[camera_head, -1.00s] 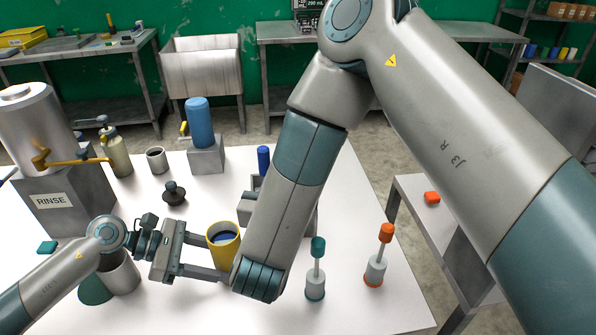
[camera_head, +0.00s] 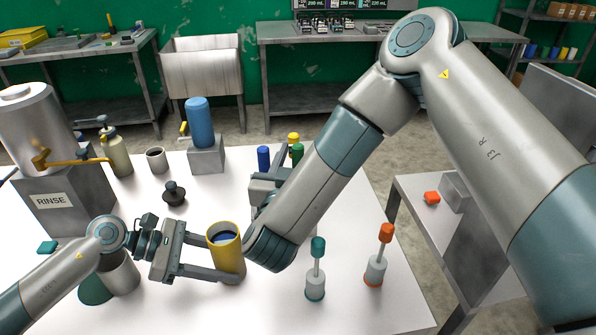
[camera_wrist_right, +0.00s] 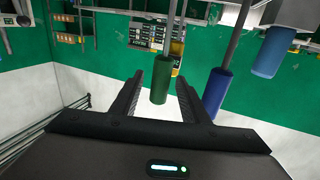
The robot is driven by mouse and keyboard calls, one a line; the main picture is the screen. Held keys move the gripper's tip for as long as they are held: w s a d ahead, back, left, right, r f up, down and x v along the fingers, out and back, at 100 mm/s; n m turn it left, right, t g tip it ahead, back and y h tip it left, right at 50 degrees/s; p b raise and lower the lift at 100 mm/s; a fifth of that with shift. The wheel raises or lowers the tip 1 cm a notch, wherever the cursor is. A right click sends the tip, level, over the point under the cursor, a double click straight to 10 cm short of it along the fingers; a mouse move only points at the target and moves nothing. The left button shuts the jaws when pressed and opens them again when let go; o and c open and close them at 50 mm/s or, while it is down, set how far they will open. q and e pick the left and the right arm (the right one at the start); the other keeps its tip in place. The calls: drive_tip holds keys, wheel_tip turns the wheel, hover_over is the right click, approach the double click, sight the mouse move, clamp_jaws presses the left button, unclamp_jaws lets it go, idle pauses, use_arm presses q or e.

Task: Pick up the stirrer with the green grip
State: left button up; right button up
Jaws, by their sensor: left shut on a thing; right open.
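The stirrer with the green grip (camera_head: 297,152) stands at the middle back of the white table, partly hidden by my right arm. In the right wrist view its green grip (camera_wrist_right: 161,84) hangs from a thin rod and appears between the fingertips. My right gripper (camera_wrist_right: 160,77) is open, with no visible hold on the grip; whether it touches cannot be told. In the head view my right arm largely hides this gripper. My left gripper (camera_head: 212,266) is shut on a yellow cup (camera_head: 230,262) with dark blue liquid.
A blue grip (camera_head: 264,158) and a yellow grip (camera_head: 293,137) stand close to the green one; the blue grip (camera_wrist_right: 217,94) is just right of my right fingers. Teal-topped (camera_head: 316,279) and orange-topped (camera_head: 375,268) pieces stand at the front right. A rinse tank (camera_head: 40,125) is at left.

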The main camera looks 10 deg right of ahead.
idle(0.3)
clamp_jaws()
drive_tip(key=shift+r, duration=0.1)
wheel_tip(320, 180, up, 10)
drive_tip(key=shift+f, duration=0.1)
idle(0.6)
drive_tip(key=shift+a, duration=0.1)
